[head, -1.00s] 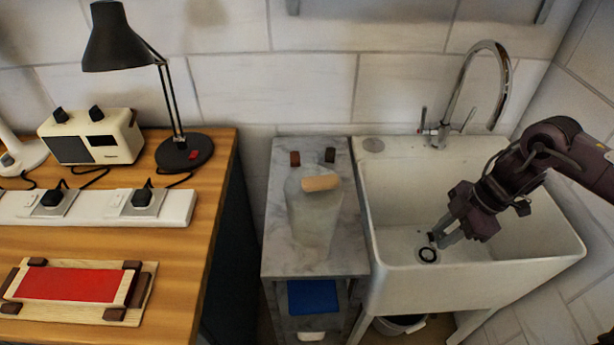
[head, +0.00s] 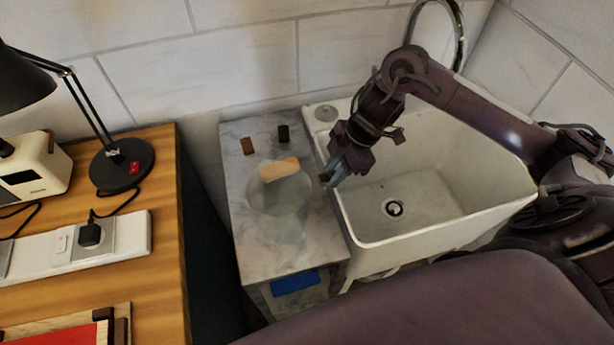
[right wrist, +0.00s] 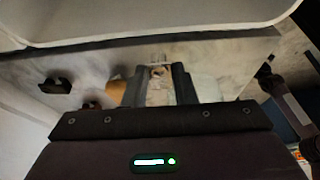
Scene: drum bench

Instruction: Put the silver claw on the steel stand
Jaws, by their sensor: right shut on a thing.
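My right gripper (head: 334,174) is at the left rim of the sink, beside the marble-topped stand (head: 246,254). Its fingers are shut on a small piece, taken as the silver claw (right wrist: 158,78); it looks greyish-tan, with a hole or bolt near its end in the right wrist view. The fingers hide most of it, and its colour is unclear. A brown piece (head: 248,146) and a black piece (head: 283,133) sit at the back of the marble top. I cannot tell whether this stand is the steel stand. My left gripper is not in view.
A wooden bench (head: 160,285) with a lamp (head: 122,163) is at left.

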